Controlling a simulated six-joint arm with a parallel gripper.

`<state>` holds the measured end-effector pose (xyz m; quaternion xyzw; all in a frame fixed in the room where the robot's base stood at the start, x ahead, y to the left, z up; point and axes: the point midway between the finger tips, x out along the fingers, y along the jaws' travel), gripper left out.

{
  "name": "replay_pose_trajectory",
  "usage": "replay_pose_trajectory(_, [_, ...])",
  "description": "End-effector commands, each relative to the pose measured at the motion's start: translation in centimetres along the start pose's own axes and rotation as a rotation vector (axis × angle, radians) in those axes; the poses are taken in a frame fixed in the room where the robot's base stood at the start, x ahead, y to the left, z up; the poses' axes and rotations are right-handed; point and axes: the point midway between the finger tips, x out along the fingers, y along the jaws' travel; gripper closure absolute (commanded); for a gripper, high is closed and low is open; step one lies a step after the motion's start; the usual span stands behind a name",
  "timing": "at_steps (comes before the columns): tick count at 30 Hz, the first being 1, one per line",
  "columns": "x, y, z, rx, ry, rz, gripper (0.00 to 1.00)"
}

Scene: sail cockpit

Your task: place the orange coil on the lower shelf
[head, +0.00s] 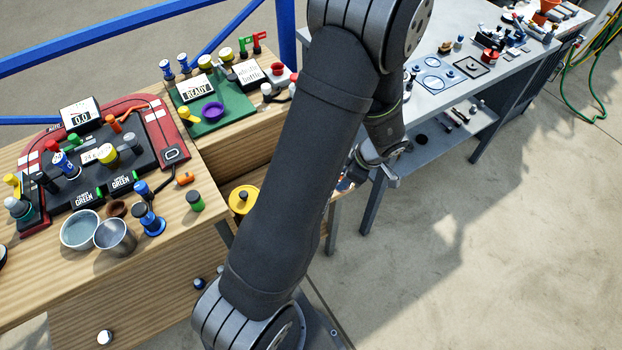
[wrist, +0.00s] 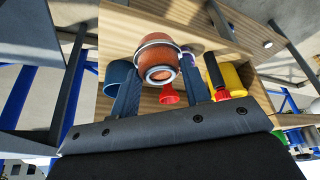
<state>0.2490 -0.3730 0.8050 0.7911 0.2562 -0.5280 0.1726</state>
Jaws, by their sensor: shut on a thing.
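In the wrist view, the orange coil (wrist: 157,58) is a rounded orange-brown body with silver rings, between the two fingers of my gripper (wrist: 160,88). My gripper is shut on it. In the head view, my gripper (head: 378,170) is partly hidden behind my arm, beside the wooden bench, and the coil cannot be made out clearly. A low wooden shelf (head: 262,181) shows under the bench top, partly covered by my arm. Wooden boards (wrist: 115,30) lie behind the coil in the wrist view; whether the coil touches them I cannot tell.
A yellow round item (head: 243,200) stands on the low wooden shelf. In the wrist view, a red funnel-like piece (wrist: 171,94), a yellow item (wrist: 233,76) and a blue item (wrist: 119,72) are close to the fingers. A grey table (head: 425,95) with its own under-shelf (head: 437,143) stands right.

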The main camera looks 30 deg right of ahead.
Motion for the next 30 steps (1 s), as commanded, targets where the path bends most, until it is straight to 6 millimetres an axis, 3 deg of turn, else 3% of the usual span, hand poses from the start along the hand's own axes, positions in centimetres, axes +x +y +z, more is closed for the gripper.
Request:
replay_pose_trajectory(6, [4.7,2.0,-3.2,-0.004,0.000,-0.003,0.93])
replay_pose_trajectory(12, [7.0,3.2,-4.8,-0.002,0.000,0.000,0.93])
replay_pose_trajectory(17, [7.7,3.3,-4.9,0.000,0.000,-0.001,0.93])
replay_pose_trajectory(25, [10.7,3.3,-3.6,0.002,-0.001,-0.002,0.93])
replay_pose_trajectory(30, [11.0,3.4,-3.4,0.000,-0.002,0.001,0.93])
